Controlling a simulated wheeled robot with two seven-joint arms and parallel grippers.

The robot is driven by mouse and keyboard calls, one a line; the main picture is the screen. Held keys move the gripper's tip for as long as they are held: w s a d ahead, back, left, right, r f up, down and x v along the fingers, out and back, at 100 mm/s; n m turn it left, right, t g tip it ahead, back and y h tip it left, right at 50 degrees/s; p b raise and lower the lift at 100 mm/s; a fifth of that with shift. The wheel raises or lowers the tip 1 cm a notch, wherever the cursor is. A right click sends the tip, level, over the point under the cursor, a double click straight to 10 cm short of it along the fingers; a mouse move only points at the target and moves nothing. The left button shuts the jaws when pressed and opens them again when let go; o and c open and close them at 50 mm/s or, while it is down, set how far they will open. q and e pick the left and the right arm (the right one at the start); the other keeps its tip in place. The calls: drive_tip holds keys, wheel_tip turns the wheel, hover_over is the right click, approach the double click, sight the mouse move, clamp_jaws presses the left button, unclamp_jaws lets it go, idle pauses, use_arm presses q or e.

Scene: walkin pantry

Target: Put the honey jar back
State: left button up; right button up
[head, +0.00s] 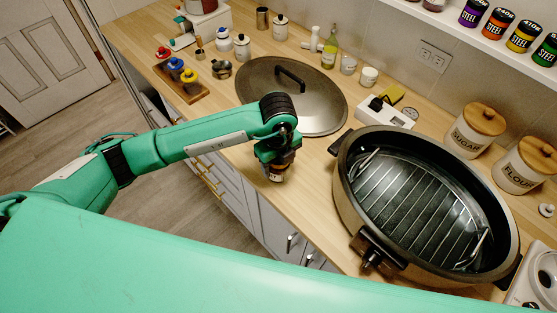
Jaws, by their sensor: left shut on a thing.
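My left gripper (279,166) points down over the front edge of the wooden counter, left of the roaster pan. It is shut on a small dark amber thing with a pale band, which looks like the honey jar (278,173). The gripper hides most of the jar, and I cannot tell whether its base touches the counter. My right gripper is not in view.
An open oval roaster pan (345,190) with a rack stands to the right. Its lid (310,112) lies behind the gripper. Sugar (474,133) and flour (524,168) canisters stand at the right. A shelf above holds several labelled jars (498,23).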

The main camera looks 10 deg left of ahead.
use_arm(q)
drive_tip(key=o, duration=1)
drive_tip(key=shift+f, duration=0.15)
drive_tip(key=o, duration=0.4)
drive_tip(key=shift+o, duration=0.2)
drive_tip(key=shift+r, duration=0.35)
wheel_tip(320, 180, up, 11)
drive_tip(key=b, duration=0.3)
drive_tip(key=shift+f, duration=0.2)
drive_tip(key=shift+r, duration=0.55)
